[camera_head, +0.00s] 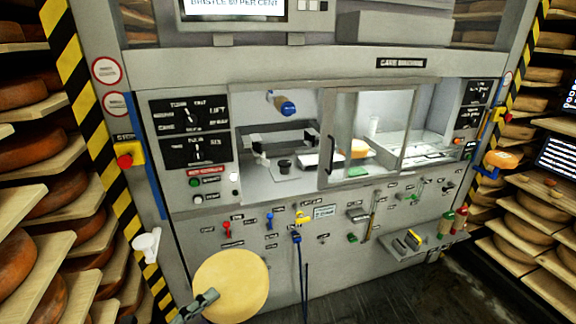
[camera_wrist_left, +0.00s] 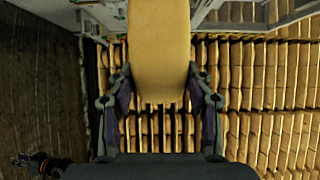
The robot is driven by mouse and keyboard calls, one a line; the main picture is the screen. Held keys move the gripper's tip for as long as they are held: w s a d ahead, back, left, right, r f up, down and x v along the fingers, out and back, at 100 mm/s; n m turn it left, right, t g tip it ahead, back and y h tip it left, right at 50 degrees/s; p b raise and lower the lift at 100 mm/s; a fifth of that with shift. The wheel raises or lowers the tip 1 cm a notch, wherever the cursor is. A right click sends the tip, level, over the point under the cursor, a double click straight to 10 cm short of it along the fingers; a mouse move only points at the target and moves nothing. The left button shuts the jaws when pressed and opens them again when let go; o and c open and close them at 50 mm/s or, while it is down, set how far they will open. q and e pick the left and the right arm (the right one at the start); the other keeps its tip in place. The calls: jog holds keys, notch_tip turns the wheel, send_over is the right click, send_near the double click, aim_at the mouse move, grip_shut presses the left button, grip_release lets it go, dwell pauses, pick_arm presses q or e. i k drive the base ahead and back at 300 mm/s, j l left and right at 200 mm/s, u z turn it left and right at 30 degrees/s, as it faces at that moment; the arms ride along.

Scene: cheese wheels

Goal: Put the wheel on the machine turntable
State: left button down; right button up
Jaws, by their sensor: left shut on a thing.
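My left gripper (camera_head: 208,299) is shut on a pale yellow cheese wheel (camera_head: 232,284) and holds it up in front of the machine's lower left panel. In the left wrist view, the two fingers (camera_wrist_left: 160,88) grip the near end of the wheel (camera_wrist_left: 158,40), which is seen edge-on. The cave machine (camera_head: 335,230) has an open bay (camera_head: 262,178) at left, with dark arms and a small black cup inside. I cannot make out the turntable for certain. My right gripper is not in view.
A sliding glass door (camera_head: 324,150) covers the middle of the machine's opening; a yellow piece (camera_head: 357,148) shows behind it. Knobs, valves and a blue hose (camera_head: 297,262) stick out of the front panel. Shelves of brown wheels (camera_head: 35,205) stand on both sides. A small ledge (camera_head: 412,245) juts out at right.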

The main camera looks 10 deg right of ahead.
aim_at(284, 162)
jog(key=i+l+z, duration=0.95)
jog(key=i, duration=0.05)
